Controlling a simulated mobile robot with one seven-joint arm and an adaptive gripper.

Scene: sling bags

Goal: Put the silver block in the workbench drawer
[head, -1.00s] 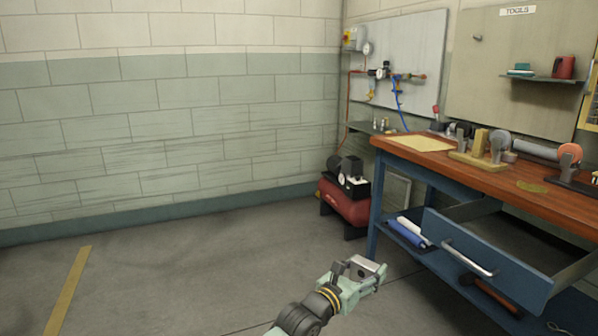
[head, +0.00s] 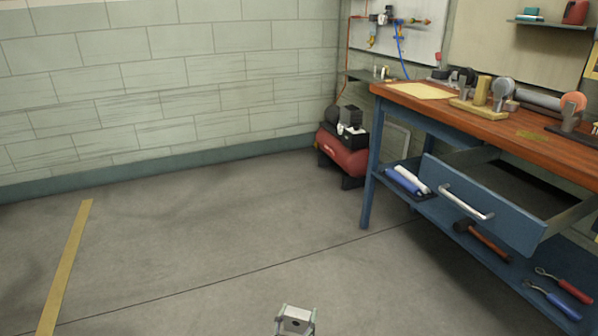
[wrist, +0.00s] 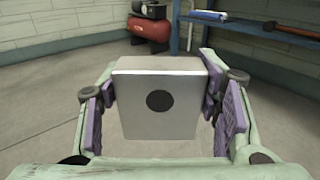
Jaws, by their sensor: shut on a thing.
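The silver block (head: 296,315) is in my gripper (head: 295,323) at the bottom of the head view, above open floor. In the wrist view the silver block (wrist: 160,95) has a dark round spot on its near face and sits between the purple pads of my gripper (wrist: 165,105). The gripper is shut on it. The workbench drawer (head: 480,205) is pulled open at the right, with a silver handle on its blue front. The part of its inside that shows looks dark and empty. My gripper is left of the drawer and well apart from it.
The workbench (head: 440,100) has a wooden top with tools on it. Its lower shelf holds blue and white rolls (head: 408,180), a hammer (head: 482,240) and pliers (head: 555,293). A red compressor (head: 343,150) stands left of the bench. The floor at left is clear.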

